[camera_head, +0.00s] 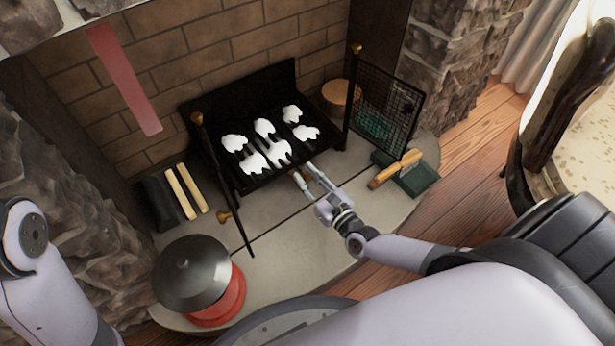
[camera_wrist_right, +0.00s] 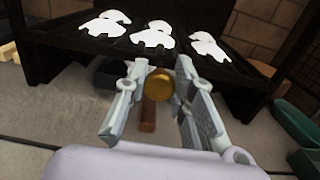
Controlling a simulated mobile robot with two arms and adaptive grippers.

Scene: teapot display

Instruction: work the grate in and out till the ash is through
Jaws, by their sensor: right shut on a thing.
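The black grate (camera_head: 262,172) stands in the brick fireplace, with several white ash heaps (camera_head: 278,152) lying on its bars. The heaps also show in the right wrist view (camera_wrist_right: 152,35). A round brass knob (camera_wrist_right: 159,86) is at the front of the grate, low and central. My right gripper (camera_head: 312,180) is at the grate's front edge. In the right wrist view its two fingers (camera_wrist_right: 157,104) stand on either side of the knob, shut on it. The space under the grate is dark, so I cannot tell how much ash lies there. My left gripper is out of view.
A mesh screen (camera_head: 385,105) and a green tray (camera_head: 412,178) with a wooden-handled brush (camera_head: 394,170) are at right. Bare hearth lies in front.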

